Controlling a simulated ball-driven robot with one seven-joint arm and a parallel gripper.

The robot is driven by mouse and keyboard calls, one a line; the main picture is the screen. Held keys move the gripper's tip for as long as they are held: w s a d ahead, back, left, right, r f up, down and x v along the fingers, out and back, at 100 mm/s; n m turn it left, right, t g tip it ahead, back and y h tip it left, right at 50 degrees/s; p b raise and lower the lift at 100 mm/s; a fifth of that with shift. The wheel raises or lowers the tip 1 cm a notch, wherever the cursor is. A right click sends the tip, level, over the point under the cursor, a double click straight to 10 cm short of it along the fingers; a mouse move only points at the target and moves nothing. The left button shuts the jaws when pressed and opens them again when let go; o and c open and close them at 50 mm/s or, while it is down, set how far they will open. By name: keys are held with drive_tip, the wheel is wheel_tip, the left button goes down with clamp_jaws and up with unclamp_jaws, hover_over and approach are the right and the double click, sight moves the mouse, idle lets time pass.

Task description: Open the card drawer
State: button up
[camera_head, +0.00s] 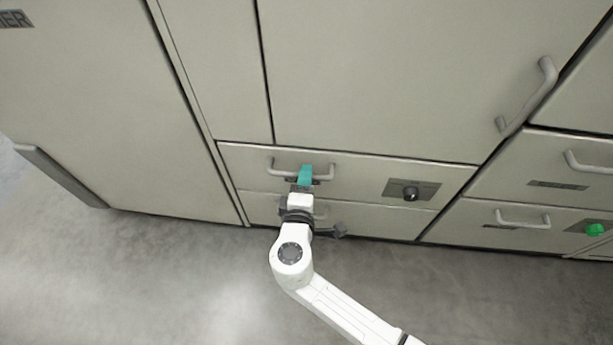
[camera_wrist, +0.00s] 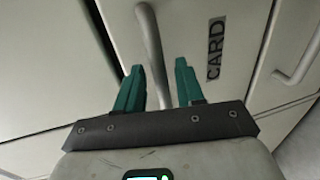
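The card drawer (camera_head: 355,172) is the upper small drawer in front of me, its front flush with the cabinet. Its label CARD (camera_wrist: 215,48) reads in the wrist view. Its grey bar handle (camera_head: 325,176) runs across the front; the handle also shows in the wrist view (camera_wrist: 150,38). My gripper (camera_head: 305,174) is at the middle of the handle in the head view. In the wrist view, my gripper's teal fingers (camera_wrist: 160,70) are apart, with the bar passing between them and gaps visible. Contact cannot be told.
A dark knob (camera_head: 410,193) sits on a plate at the drawer's right. A lower drawer (camera_head: 385,222) is partly hidden by my arm. Other drawers stand at the right, one with a green knob (camera_head: 595,230). A tall door (camera_head: 100,110) is at the left. Floor (camera_head: 150,280) in front is clear.

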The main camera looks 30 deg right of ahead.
drive_tip(key=shift+x, duration=0.9)
clamp_jaws()
